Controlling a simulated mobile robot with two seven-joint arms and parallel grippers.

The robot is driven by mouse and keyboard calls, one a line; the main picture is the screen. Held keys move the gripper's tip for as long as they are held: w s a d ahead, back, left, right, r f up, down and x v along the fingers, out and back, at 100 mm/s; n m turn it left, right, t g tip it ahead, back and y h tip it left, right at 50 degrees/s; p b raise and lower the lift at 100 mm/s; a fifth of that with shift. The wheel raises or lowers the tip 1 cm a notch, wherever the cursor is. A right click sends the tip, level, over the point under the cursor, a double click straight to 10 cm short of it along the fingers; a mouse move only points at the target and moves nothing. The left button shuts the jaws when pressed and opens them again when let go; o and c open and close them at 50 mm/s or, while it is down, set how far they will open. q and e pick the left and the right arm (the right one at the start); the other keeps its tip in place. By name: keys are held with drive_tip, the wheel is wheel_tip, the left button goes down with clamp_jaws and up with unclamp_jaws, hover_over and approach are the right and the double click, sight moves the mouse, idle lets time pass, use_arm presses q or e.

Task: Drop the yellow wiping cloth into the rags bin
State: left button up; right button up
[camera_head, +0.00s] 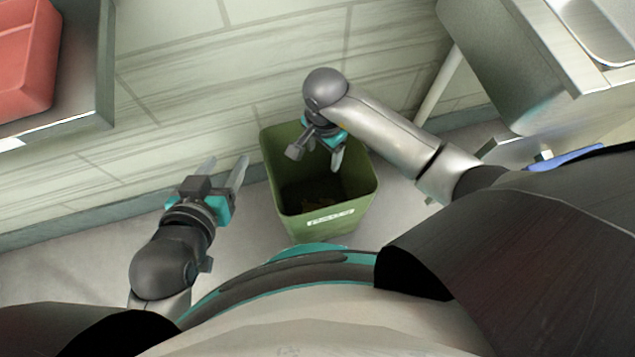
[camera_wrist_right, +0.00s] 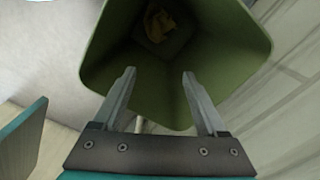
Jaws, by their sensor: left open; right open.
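The green rags bin (camera_head: 335,217) stands on the floor against the tiled wall, with a white label on its front. Its open mouth also fills the upper part of the right wrist view (camera_wrist_right: 98,70). The yellow cloth (camera_wrist_right: 163,25) lies crumpled deep inside the bin; in the head view the bin's inside is dark and the cloth is hard to make out. My right gripper (camera_head: 318,158) is above the bin's mouth, open and empty; its fingers also show in the right wrist view (camera_wrist_right: 160,82). My left gripper (camera_head: 225,168) is open and empty, left of the bin.
A red container (camera_head: 25,60) sits on a dark surface (camera_head: 70,95) at the upper left. A metal counter with a sink (camera_head: 595,30) is at the upper right. A blue object (camera_head: 567,158) lies at the right. Floor left of the bin is clear.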

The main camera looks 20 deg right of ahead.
drive_tip(key=o, duration=0.4)
drive_tip(key=shift+r, duration=0.1)
use_arm(q)
wheel_tip(320, 180, up, 5)
drive_tip(key=p, duration=0.5)
drive_tip(key=shift+r, duration=0.1)
use_arm(e)
wheel_tip(320, 180, up, 5)
drive_tip(key=shift+r, duration=0.2)
use_arm(q)
drive_tip(key=shift+r, duration=0.1)
